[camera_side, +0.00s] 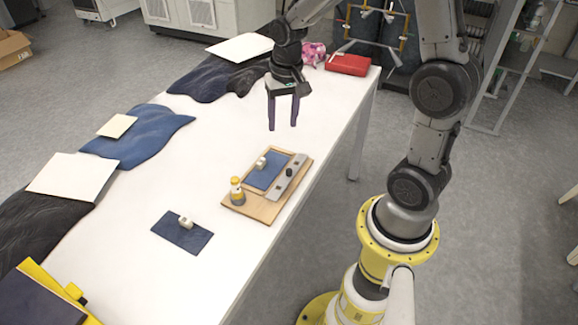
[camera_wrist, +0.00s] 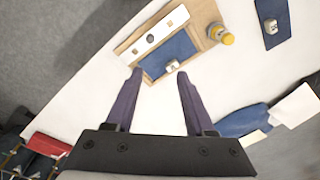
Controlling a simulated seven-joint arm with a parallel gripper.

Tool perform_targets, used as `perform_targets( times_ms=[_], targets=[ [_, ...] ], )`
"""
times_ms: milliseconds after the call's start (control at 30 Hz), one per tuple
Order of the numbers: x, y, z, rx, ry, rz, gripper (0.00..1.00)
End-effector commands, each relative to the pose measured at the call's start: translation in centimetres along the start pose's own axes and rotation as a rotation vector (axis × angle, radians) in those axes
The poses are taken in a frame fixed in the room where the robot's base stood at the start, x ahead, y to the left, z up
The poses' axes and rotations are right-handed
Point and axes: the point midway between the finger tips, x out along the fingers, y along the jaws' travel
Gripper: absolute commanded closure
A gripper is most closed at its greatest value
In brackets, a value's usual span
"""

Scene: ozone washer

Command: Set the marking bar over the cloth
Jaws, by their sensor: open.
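The marking bar (camera_side: 297,168) is a grey metal strip with a black knob, lying along the right edge of a wooden board (camera_side: 259,211). It also shows in the wrist view (camera_wrist: 168,25). The blue cloth (camera_side: 262,178) lies flat on the board beside the bar, not under it. It shows in the wrist view (camera_wrist: 160,58) too. A small whitish block (camera_side: 261,163) sits on the cloth. My gripper (camera_side: 282,127) is open and empty, pointing down above the table beyond the board's far end. Its fingers (camera_wrist: 160,74) are apart from the bar and cloth.
Another dark blue cloth piece (camera_side: 173,236) with a whitish block (camera_side: 186,222) lies at the front left. Folded garments (camera_side: 150,135) line the left edge. A red pouch (camera_side: 348,64) lies at the far end.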

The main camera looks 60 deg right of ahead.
Motion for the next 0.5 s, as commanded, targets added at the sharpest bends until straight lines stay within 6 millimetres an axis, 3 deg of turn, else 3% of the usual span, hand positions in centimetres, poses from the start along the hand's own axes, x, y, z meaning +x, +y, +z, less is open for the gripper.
perform_targets(
  times_ms=[100, 367, 500],
  targets=[
    [2.3, 1.1, -0.1, 0.031, -0.06, 0.031, 0.46],
    [4.5, 1.9, 0.1, 0.047, -0.082, 0.042, 0.46],
    [6.9, 2.0, 0.4, 0.046, -0.086, 0.044, 0.46]
  ],
)
